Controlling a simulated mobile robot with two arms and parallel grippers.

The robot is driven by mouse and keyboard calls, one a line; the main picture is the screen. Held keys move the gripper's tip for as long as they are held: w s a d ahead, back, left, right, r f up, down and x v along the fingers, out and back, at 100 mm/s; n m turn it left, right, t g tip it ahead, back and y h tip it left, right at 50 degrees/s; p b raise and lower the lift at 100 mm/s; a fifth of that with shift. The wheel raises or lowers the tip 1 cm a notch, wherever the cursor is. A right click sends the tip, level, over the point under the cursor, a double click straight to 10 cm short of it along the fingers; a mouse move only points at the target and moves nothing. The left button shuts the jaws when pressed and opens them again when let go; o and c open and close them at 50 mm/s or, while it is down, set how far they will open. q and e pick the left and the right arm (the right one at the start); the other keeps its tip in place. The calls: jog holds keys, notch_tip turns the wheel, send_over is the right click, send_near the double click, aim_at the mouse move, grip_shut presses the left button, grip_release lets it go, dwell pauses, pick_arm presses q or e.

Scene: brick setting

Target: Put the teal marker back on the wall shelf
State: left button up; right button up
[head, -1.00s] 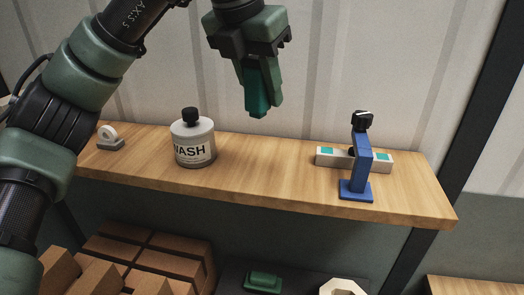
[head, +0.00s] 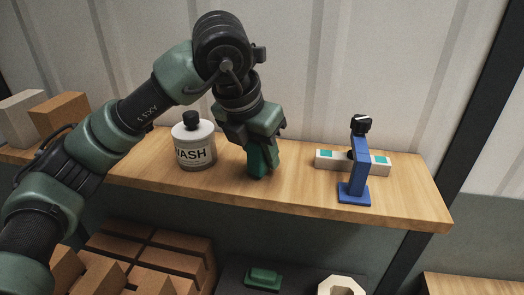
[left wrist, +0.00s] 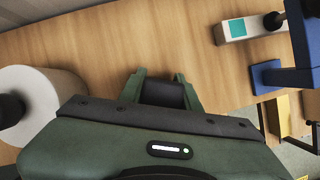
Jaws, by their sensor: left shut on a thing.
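The wall shelf (head: 300,194) is a long wooden board along the pale panelled wall; its wood also shows in the left wrist view (left wrist: 100,50). My left gripper (head: 260,172) points down over the middle of the shelf and is shut on the teal marker (head: 254,158). Only a teal strip of the marker shows between the fingers. Its lower end is close to the board, and I cannot tell whether it touches. In the left wrist view the fingers (left wrist: 165,80) are seen from above, and the marker is not clear. My right gripper is not in view.
A white WASH bottle (head: 194,156) stands just left of the gripper. To the right are a white block with teal squares (head: 333,161) and a blue stand (head: 354,190). Boxes (head: 60,115) sit at the far left. Cartons (head: 150,250) and a green item (head: 264,278) lie below.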

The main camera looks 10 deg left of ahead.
pick_arm(q)
jog(key=shift+f, duration=0.1)
jog(key=o, duration=1)
jog(key=shift+r, duration=0.25)
jog(key=b+v, duration=0.2)
jog(key=v, duration=0.9)
jog(key=shift+s+r, duration=0.15)
jog(key=shift+r, duration=0.2)
